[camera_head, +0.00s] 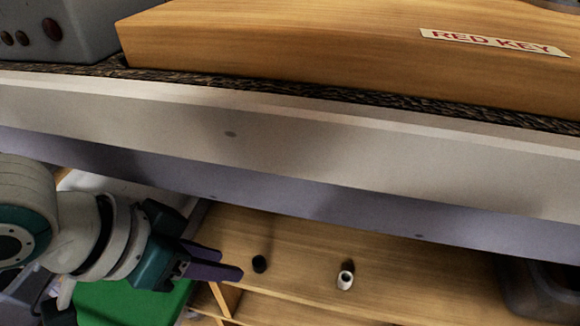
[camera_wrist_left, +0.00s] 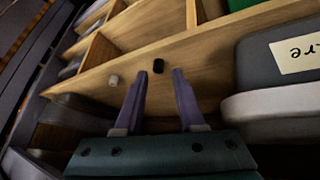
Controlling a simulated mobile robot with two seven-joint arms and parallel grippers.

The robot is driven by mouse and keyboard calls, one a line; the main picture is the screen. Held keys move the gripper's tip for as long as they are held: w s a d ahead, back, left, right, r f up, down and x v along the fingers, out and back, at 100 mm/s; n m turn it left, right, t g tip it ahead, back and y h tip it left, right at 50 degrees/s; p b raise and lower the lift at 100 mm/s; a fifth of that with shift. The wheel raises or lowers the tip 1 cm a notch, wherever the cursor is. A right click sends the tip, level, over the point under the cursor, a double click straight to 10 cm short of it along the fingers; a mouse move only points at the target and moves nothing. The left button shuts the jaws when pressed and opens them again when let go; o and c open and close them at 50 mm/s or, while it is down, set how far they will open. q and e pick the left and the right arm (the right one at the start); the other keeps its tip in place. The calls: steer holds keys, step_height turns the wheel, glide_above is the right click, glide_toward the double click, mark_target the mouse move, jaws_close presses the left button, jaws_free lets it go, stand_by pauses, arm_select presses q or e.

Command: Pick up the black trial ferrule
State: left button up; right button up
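The black trial ferrule (camera_head: 259,264) is a small dark cylinder on a wooden surface (camera_head: 300,235) below the bench edge in the head view. It also shows in the left wrist view (camera_wrist_left: 158,66), just beyond and between the fingertips. My left gripper (camera_head: 232,262) has purple fingers, comes in from the left and points at the ferrule with a small gap. In the left wrist view its two fingers (camera_wrist_left: 156,75) are apart, with nothing between them. My right gripper is not in view.
A light bench edge (camera_head: 300,150) runs above. A green item (camera_head: 130,303) lies below my arm. A grey bin (camera_wrist_left: 275,75) stands at the right.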

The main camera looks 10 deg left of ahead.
mark_target(251, 273)
arm_select(q)
steer(key=w+d+f+b, duration=0.1)
steer(key=f, duration=0.1)
steer(key=w+d+f+b, duration=0.2)
steer(key=shift+w+f, duration=0.15)
steer(key=shift+w, duration=0.05)
jaws_close()
stand_by(0.4)
